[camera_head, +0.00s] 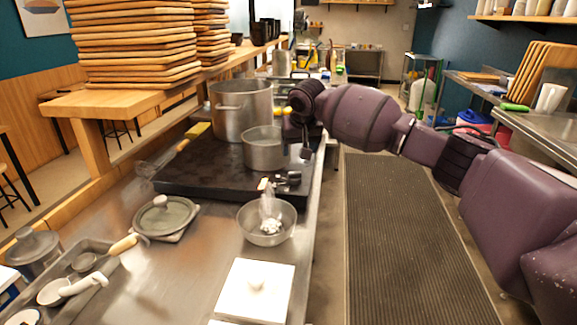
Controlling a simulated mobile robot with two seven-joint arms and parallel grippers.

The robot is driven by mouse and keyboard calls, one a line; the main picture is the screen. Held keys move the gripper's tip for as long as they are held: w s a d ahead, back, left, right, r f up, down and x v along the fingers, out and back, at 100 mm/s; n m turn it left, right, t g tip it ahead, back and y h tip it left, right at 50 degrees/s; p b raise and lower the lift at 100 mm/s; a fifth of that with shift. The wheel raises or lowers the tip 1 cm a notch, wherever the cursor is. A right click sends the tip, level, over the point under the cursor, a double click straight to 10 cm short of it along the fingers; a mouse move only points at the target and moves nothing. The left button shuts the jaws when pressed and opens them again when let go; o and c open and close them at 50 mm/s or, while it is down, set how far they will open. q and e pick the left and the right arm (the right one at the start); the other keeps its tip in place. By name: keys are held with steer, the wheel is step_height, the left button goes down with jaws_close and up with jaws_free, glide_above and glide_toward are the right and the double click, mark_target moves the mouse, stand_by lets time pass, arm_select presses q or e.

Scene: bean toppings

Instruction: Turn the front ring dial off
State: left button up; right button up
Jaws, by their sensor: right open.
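The black cooktop (205,178) sits on the steel counter, with a large steel pot (232,118) at its back and a smaller steel pot (263,150) nearer its right edge. I cannot make out the front ring dial; the cooktop's right side is partly hidden by the smaller pot and my right arm. My right gripper (306,150) points down just right of the smaller pot, by the cooktop's right edge. It is open, with nothing visible between its fingers. I cannot tell whether it touches anything. My left gripper is out of view.
Stacked wooden boards (135,45) stand at the left. The matted floor (405,240) is clear.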

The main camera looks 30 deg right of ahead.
mark_target(295, 173)
steer(key=b+x, duration=0.1)
steer(key=x, duration=0.3)
steer(key=b+x, duration=0.1)
steer(key=x, duration=0.3)
steer(key=shift+s+f+b, duration=0.15)
steer(key=shift+f+b, duration=0.2)
steer(key=shift+w+d+f, duration=0.1)
steer(key=shift+w+f, duration=0.2)
steer(key=shift+f, duration=0.3)
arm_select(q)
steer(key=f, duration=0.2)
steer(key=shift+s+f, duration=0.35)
arm_select(e)
steer(key=shift+w+f, duration=0.1)
